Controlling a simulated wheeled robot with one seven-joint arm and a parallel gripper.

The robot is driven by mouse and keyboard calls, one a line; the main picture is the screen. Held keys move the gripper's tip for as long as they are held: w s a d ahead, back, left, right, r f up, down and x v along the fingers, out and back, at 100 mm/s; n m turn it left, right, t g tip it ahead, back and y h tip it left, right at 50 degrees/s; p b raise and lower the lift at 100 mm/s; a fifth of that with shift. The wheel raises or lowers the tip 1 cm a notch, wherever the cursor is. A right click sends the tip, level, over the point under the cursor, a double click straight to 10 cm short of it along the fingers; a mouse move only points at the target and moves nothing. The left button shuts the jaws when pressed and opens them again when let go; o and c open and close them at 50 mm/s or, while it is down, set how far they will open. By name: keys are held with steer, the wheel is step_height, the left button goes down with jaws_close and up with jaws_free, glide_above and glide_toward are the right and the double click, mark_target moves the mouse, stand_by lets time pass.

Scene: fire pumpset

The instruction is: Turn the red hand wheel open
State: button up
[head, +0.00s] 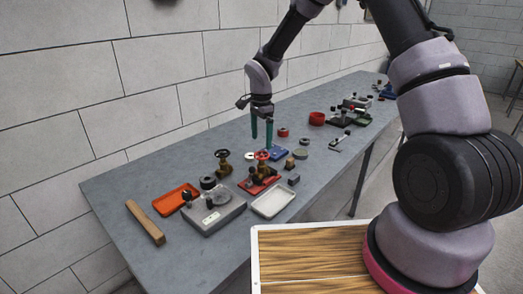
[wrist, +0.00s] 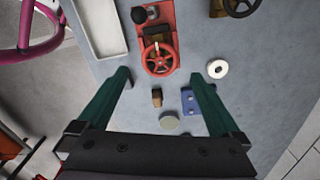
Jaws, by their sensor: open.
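The red hand wheel (head: 262,155) sits on a brass valve on a red base (head: 258,186) on the grey bench. In the wrist view the red wheel (wrist: 158,60) shows face-on, with spokes and a small pale handle near its upper rim. My gripper (head: 262,143) points down above the bench, just above and behind the wheel in the head view. In the wrist view my gripper (wrist: 160,76) has its two green fingers wide apart and empty. The wheel lies beyond the fingertips, between their lines, and no contact shows.
A dark hand wheel (head: 223,153) on another valve stands to the left. A white tray (head: 272,203), an orange tray (head: 176,199) and a grey device (head: 212,212) are near. A white ring (wrist: 217,68), blue block (wrist: 189,103) and grey disc (wrist: 169,124) lie close by.

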mark_target(261, 154)
step_height(261, 154, down, 5)
steer(key=shift+f, duration=0.15)
steer(key=c, duration=1.3)
